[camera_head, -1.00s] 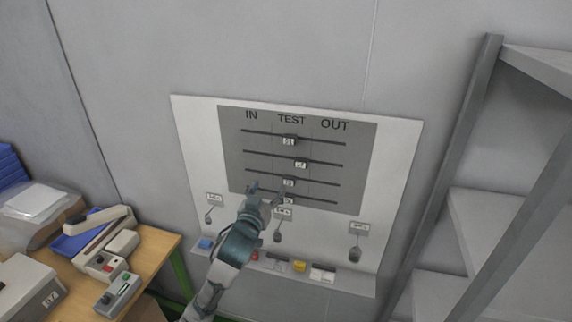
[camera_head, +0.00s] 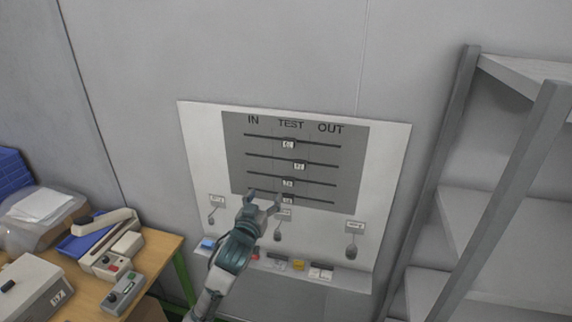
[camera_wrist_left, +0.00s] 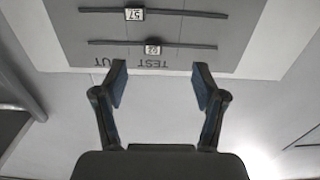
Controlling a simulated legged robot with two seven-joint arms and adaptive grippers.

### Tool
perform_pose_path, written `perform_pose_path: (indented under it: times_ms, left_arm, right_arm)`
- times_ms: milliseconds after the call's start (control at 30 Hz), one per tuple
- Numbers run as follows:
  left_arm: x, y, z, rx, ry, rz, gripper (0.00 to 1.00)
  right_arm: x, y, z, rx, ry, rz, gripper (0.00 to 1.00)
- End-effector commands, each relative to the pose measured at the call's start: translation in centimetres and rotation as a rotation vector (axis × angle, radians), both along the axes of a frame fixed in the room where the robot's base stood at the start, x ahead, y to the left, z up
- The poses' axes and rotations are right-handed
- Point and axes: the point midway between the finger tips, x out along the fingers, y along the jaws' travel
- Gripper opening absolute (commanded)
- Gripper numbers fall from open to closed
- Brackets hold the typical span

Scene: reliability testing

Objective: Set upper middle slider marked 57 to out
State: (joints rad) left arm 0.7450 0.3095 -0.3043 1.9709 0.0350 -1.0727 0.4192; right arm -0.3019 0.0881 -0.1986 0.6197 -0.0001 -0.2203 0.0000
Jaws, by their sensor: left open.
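The panel (camera_head: 235,160) on the wall has a grey field with several horizontal slider tracks under the words IN, TEST and OUT. The slider marked 57 (camera_head: 299,166) is on the second track from the top, a little to the OUT side of the middle. In the left wrist view, which is upside down, its label 57 (camera_wrist_left: 134,14) is readable. The top slider (camera_head: 288,144) shows nearer the fingers there (camera_wrist_left: 152,49). My left gripper (camera_head: 264,196) is open and empty, low in front of the panel; its spread fingers (camera_wrist_left: 160,70) touch no slider knob in the wrist view.
Below the sliders are hanging switches (camera_head: 351,252) and a row of coloured buttons (camera_head: 298,265). A metal shelf rack (camera_head: 450,160) stands at the right. A wooden table (camera_head: 158,247) with control boxes is at the left. The wall above the panel is clear.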

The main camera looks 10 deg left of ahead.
Motion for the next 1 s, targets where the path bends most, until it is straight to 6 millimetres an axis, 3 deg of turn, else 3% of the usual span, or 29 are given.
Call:
perform_pose_path:
  times_ms: [267, 567, 667, 1000]
  left_arm:
    - [-0.1, -0.2, 0.3, 0.0, -0.001, -0.002, 0.71]
    - [-0.4, 0.0, 0.0, 0.0, -0.001, -0.001, 0.71]
    - [-1.6, 0.0, 0.0, 0.0, -0.002, -0.001, 0.71]
    - [-9.0, 0.3, 0.0, 0.001, -0.004, -0.003, 0.71]
  right_arm:
    - [0.3, 1.6, 0.8, 0.019, -0.004, -0.004, 0.4]
    - [0.2, 0.5, 0.6, 0.005, -0.005, 0.0, 0.4]
    - [0.2, 0.5, 0.6, 0.007, -0.005, 0.0, 0.4]
    - [0.2, 0.7, 0.7, 0.008, -0.004, -0.001, 0.4]
